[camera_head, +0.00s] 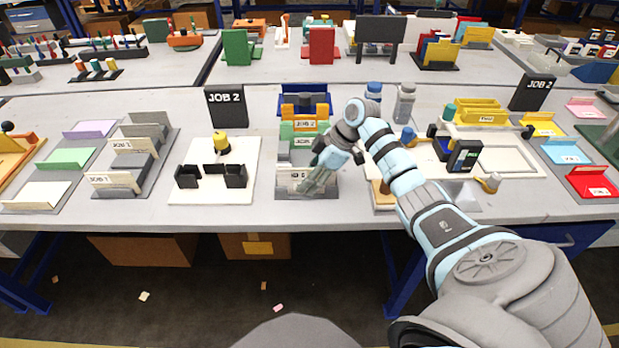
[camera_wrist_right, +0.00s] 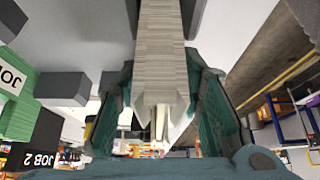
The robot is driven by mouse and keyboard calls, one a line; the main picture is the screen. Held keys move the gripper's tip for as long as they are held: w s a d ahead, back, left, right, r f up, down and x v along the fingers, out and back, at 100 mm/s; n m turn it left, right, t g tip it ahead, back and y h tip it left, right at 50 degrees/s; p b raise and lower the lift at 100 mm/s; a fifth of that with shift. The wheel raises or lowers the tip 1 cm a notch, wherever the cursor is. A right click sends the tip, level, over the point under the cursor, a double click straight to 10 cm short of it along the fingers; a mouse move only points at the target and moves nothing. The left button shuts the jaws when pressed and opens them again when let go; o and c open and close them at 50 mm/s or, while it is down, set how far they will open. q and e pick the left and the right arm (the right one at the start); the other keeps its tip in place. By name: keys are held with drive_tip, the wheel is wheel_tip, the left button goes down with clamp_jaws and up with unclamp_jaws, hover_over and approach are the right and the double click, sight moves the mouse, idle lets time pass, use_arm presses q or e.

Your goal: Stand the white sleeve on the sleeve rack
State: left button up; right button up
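A dark grey rack (camera_head: 322,194) stands near the front of the table, with a row of blue, orange and green sleeves in it. A white sleeve (camera_head: 291,181) with a label stands upright at its front end. My right gripper (camera_head: 317,186) is at the right part of this sleeve, fingers pointing down and partly covering it. In the right wrist view the two teal fingers (camera_wrist_right: 160,65) flank a pale, finely layered piece (camera_wrist_right: 160,35). Whether they press on it is unclear. The sleeve's base is partly hidden. My left gripper is out of view.
A white board (camera_head: 215,192) with black blocks and a yellow-topped part lies left of the rack. A JOB 2 sign (camera_head: 226,106) stands behind. Another grey stepped rack (camera_head: 128,190) is further left. Bottles (camera_head: 404,103) stand behind my right arm.

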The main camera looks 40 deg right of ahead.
drive_tip(key=p+v, duration=0.2)
drive_tip(key=v, duration=1)
drive_tip(key=shift+r, duration=0.15)
